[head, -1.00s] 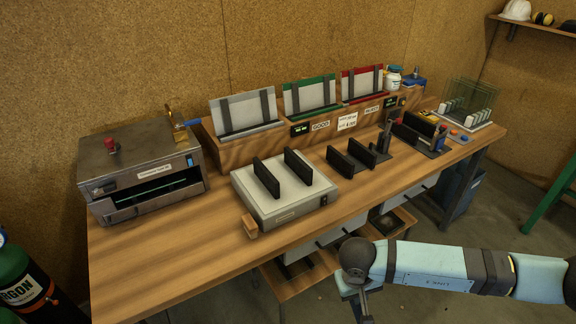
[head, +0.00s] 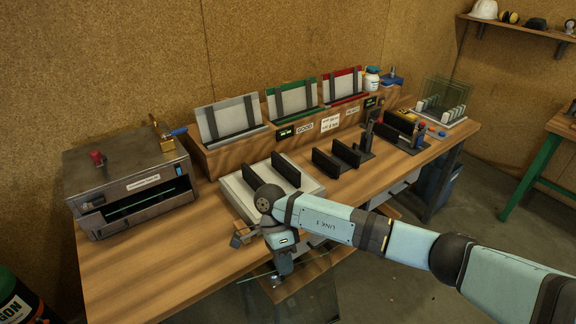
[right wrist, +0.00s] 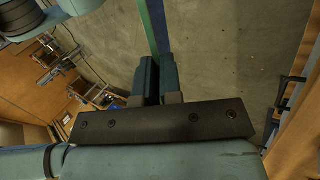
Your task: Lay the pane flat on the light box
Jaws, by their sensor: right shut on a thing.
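The light box (head: 236,189) is a pale flat box on the wooden bench, with two upright black bars on its top. My right arm hides its front part in the head view. My right gripper (head: 284,268) is in front of the bench edge, below the light box top. It is shut on a clear glass pane (head: 258,284), which seems to hang down from the fingers; its outline is faint. In the right wrist view the fingers (right wrist: 157,78) pinch the pane, seen nearly edge-on as a green-blue strip (right wrist: 156,30). My left gripper is out of view.
A grey machine (head: 125,185) with an open slot stands left of the light box. Sloped white, green and red racks (head: 228,119) line the back. Black holders (head: 338,160) and a rack of glass (head: 447,100) stand to the right. The front left bench is clear.

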